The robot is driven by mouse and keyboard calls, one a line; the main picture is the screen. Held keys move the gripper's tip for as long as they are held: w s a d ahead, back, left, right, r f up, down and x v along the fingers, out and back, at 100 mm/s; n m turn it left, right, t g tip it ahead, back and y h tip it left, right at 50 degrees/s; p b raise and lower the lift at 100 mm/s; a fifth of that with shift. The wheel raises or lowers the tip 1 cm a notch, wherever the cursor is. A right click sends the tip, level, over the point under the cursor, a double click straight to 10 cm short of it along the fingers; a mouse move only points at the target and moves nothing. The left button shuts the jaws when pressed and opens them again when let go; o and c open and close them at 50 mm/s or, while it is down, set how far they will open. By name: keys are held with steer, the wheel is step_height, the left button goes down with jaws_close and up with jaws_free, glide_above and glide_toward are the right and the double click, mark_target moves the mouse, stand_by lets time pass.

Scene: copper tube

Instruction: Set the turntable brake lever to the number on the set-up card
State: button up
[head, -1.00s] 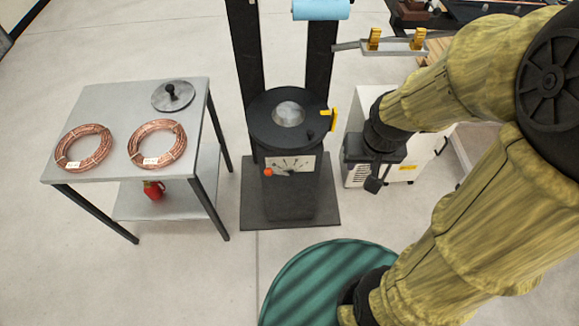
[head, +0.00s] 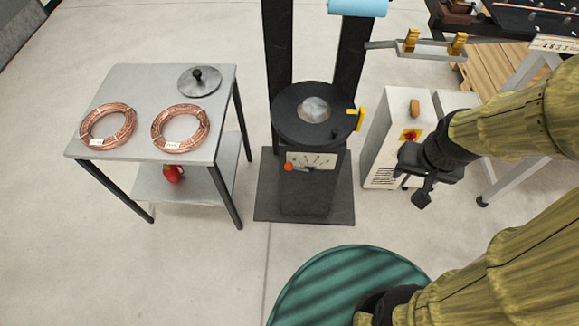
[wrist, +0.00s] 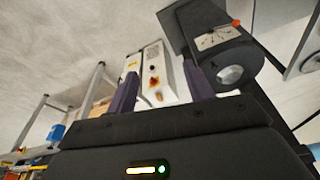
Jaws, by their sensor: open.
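The turntable (head: 285,128) is a round black plate with a pale centre on a black pedestal. On the pedestal's front is a white scale plate (head: 325,161) with dark marks, too small to read. The brake lever's orange-red knob (head: 288,167) sits at the scale's left end. In the wrist view the scale plate (wrist: 217,37) and knob (wrist: 236,22) show at the upper right, tilted. My gripper (head: 420,190) is open and empty, to the right of the pedestal and apart from the lever. Its two dark fingers also show in the wrist view (wrist: 160,88). I cannot make out a set-up card.
A grey table (head: 150,80) at left bears two copper coils (head: 108,124) and a lidded disc (head: 199,82). A white cabinet (head: 381,155) with a red-yellow switch stands right of the pedestal. A green round base (head: 330,275) is in front. Floor between table and pedestal is clear.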

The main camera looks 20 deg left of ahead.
steer(key=w+a+f+t+y+b, duration=0.1)
steer(key=w+a+f+b, duration=0.3)
steer(key=a+f+b, duration=0.3)
steer(key=w+a+f+t+b, duration=0.2)
steer(key=w+a+f+b, duration=0.25)
steer(key=f, duration=0.35)
steer(key=n+t+b, duration=0.1)
steer(key=t+b, duration=0.6)
steer(key=b, duration=1.4)
glide_toward(288, 166)
steer(key=s+d, duration=0.1)
steer(key=d, duration=0.4)
steer(key=s+a+f+n+t+b, duration=0.1)
steer(key=s+a+f+t+b, duration=0.4)
steer(key=b, duration=0.3)
steer(key=shift+s+f+n+b, duration=0.3)
steer(key=shift+s+f+b, duration=0.15)
steer(key=shift+s, duration=0.4)
steer(key=w+b, duration=0.1)
steer(key=w, duration=0.4)
steer(key=w+b, duration=0.1)
steer(key=w, duration=0.5)
steer(key=w+b, duration=0.2)
steer(key=w, duration=0.4)
steer(key=shift+w+a, duration=0.2)
steer(key=shift+a, duration=0.2)
